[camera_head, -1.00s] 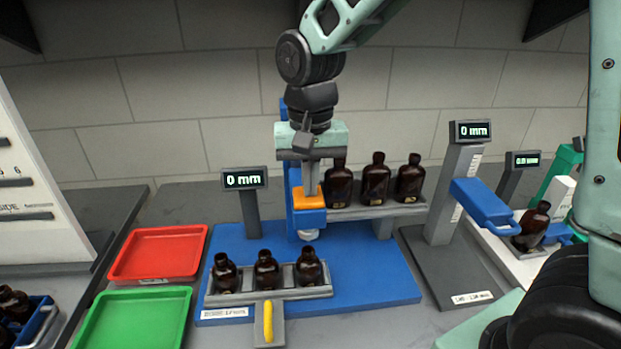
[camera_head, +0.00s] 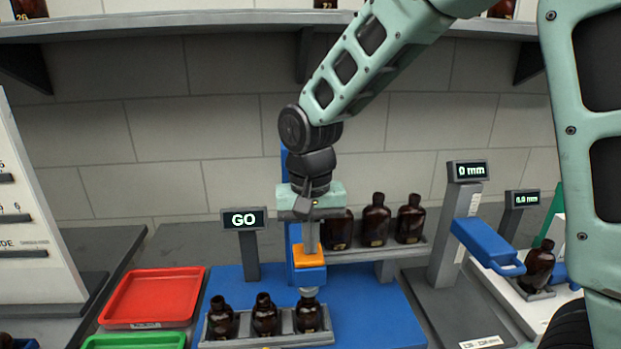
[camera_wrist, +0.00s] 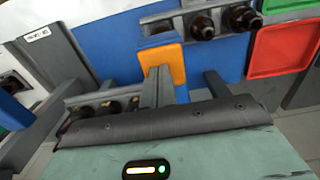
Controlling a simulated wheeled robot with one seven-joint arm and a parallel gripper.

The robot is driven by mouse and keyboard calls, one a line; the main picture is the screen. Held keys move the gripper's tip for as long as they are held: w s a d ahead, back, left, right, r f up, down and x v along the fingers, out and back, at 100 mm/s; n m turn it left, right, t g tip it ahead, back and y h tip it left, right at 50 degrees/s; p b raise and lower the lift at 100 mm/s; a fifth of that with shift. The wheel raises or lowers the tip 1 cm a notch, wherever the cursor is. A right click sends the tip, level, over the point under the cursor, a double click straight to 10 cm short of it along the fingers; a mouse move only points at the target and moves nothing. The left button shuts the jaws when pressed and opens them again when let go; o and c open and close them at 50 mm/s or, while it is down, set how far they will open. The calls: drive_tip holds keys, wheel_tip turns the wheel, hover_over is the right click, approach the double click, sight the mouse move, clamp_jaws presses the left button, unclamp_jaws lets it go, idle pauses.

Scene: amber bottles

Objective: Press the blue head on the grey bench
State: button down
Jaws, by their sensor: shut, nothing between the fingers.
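The blue head (camera_head: 308,275) with an orange pad (camera_head: 311,257) on top rides on a blue post above a blue base. Its pale lower nose meets the top of the rightmost of the amber bottles (camera_head: 308,316) in the front rack. My gripper (camera_head: 311,247) is shut and empty, pointing down, with its tips on the orange pad. In the wrist view my finger ends (camera_wrist: 160,76) reach the orange pad (camera_wrist: 163,62). A small display (camera_head: 245,219) left of the post reads "GO".
More amber bottles (camera_head: 376,222) stand on a raised grey rack just right of my gripper. A second blue part (camera_head: 487,245) sits on a grey stand at the right, its display reading "0 mm". A red tray (camera_head: 153,297) and a green tray (camera_head: 135,341) lie left.

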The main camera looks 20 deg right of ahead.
wheel_tip(320, 180, up, 13)
drive_tip(key=b, duration=0.1)
drive_tip(key=shift+f, duration=0.15)
idle(0.5)
drive_tip(key=s+a+f+n+b, duration=0.1)
drive_tip(key=s+a+f+n, duration=0.2)
drive_tip(key=s+f+n, duration=0.2)
drive_tip(key=s+a+f+n+b, duration=0.2)
drive_tip(key=s+a+f+n, duration=0.2)
drive_tip(key=s+f, duration=0.7)
drive_tip(key=s+n, duration=0.2)
drive_tip(key=s, duration=0.4)
drive_tip(key=shift+f+y, duration=0.15)
drive_tip(key=shift+y, duration=0.15)
